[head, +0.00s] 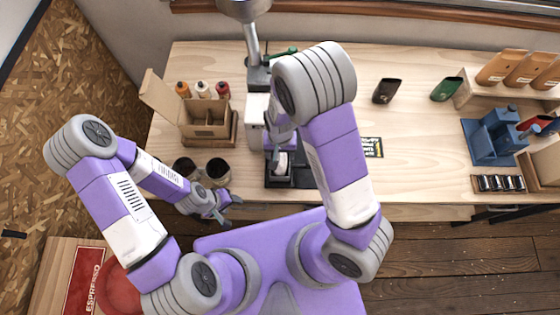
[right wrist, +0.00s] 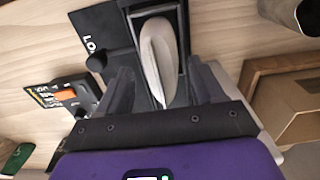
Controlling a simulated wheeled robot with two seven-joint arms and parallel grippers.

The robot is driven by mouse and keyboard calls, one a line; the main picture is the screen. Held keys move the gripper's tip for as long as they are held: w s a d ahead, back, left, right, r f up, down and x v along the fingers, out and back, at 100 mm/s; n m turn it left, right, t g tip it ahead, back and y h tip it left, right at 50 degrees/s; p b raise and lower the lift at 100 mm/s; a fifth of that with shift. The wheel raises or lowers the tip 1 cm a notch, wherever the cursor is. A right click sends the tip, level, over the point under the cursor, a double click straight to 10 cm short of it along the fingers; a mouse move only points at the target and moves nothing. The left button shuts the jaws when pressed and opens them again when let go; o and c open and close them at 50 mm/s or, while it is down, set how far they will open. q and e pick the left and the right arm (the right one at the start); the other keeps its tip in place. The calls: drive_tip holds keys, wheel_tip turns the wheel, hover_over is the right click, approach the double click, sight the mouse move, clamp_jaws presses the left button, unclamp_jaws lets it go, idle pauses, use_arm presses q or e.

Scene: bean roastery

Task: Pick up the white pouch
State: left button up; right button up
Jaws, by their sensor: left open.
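My right gripper (right wrist: 162,88) is open, with a finger on either side of the pouch and visible gaps. In the head view, my right arm partly covers the pouch and tray. My left gripper (head: 231,209) is open and empty at the table's front edge, in front of two dark cups.
Dark and green pouches (head: 446,89) and a blue device (head: 490,137) are further right. The table's right middle is clear.

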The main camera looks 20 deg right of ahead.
clamp_jaws()
drive_tip(key=shift+r, duration=0.1)
